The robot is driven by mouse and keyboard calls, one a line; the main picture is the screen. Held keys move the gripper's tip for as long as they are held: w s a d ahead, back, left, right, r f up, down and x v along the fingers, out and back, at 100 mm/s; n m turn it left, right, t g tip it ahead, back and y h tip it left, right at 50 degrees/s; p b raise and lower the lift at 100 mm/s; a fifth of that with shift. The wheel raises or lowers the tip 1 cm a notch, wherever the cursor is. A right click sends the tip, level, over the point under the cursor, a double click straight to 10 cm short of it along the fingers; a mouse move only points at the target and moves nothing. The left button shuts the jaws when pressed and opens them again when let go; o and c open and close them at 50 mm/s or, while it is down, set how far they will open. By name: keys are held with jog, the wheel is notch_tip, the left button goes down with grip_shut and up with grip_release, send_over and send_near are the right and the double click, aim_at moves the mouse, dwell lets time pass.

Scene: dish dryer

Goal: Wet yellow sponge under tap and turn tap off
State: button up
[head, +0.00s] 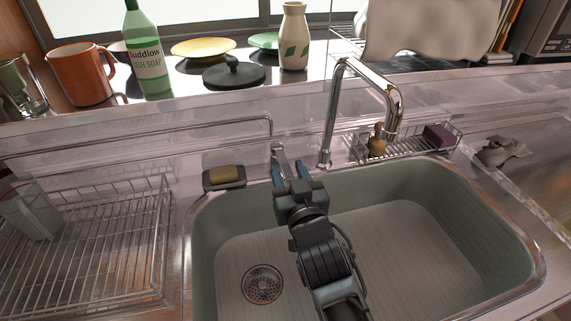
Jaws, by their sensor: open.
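The yellow sponge (224,173) lies in a dark soap dish (225,185) on the back left ledge of the sink. The chrome tap (333,115) stands behind the sink, its spout bending right and down. I see no clear water stream from it. A metal lever (279,153) stands left of the tap base. My gripper (290,170) is open at the back edge of the sink, right of the sponge. Its fingers are at the lever's lower part, which appears between them; I cannot tell whether they touch it. The arm hides part of the basin.
The green-grey basin (420,245) is otherwise empty, with a drain (262,285) at left. A wire rack (90,250) stands left. A small rack (408,143) behind the sink holds a brush (377,140) and a purple sponge (439,135). Dishes and bottles line the back shelf.

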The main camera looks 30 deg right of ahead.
aim_at(282, 161)
jog(key=shift+w+d, duration=0.25)
jog(key=shift+w, duration=1)
grip_shut()
